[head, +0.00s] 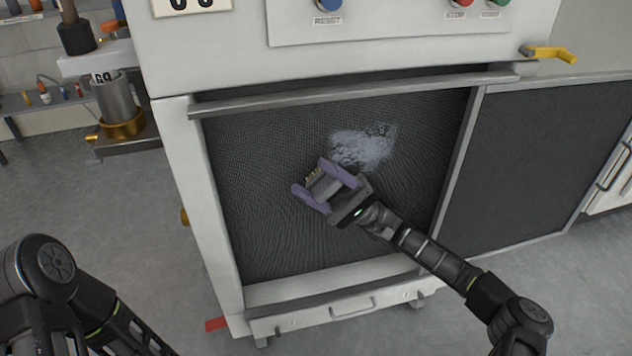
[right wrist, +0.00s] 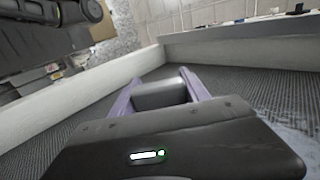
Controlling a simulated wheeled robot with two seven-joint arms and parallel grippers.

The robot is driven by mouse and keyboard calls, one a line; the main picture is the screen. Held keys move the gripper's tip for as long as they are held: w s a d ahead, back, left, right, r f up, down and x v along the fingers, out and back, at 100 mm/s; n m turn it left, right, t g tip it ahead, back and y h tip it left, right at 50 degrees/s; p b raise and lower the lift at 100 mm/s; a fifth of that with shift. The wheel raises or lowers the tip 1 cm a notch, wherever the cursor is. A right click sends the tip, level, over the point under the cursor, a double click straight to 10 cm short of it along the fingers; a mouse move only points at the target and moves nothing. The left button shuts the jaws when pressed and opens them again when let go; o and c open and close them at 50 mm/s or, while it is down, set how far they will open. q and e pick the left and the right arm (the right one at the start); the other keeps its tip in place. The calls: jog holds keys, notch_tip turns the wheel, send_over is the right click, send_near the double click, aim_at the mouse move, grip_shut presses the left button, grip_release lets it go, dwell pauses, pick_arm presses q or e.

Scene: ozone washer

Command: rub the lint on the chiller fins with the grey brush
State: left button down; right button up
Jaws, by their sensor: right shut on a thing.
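The dark chiller fins (head: 270,235) fill the framed opening in the white machine's front. A whitish patch of lint (head: 362,147) lies on the upper middle of the fins. My right gripper (head: 315,182) is in front of the fins, just below and left of the lint. Its purple fingers are shut on the grey brush (head: 325,187), whose tan bristles show at its upper left edge. The brush body (right wrist: 161,94) also shows between the fingers in the right wrist view. I cannot tell whether the bristles touch the fins. My left gripper is out of view; only my left arm shows.
A metal rail (head: 350,92) runs above the fins, and a pale frame surrounds them. A second dark panel (head: 550,165) is at the right. A yellow handle (head: 550,54) sticks out at the upper right. A grey cylinder (head: 117,98) stands on a stand at the left.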

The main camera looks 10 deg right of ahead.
aim_at(334, 179)
jog(key=shift+w+d, duration=0.1)
jog(key=shift+d, duration=1.55)
jog(key=shift+d, duration=0.1)
jog(key=shift+w+d+b, duration=0.2)
jog(key=shift+d+b, duration=0.1)
jog(key=shift+d, duration=0.6)
jog(key=shift+w+d+b, duration=0.15)
jog(key=shift+d+b, duration=0.1)
jog(key=shift+d, duration=0.65)
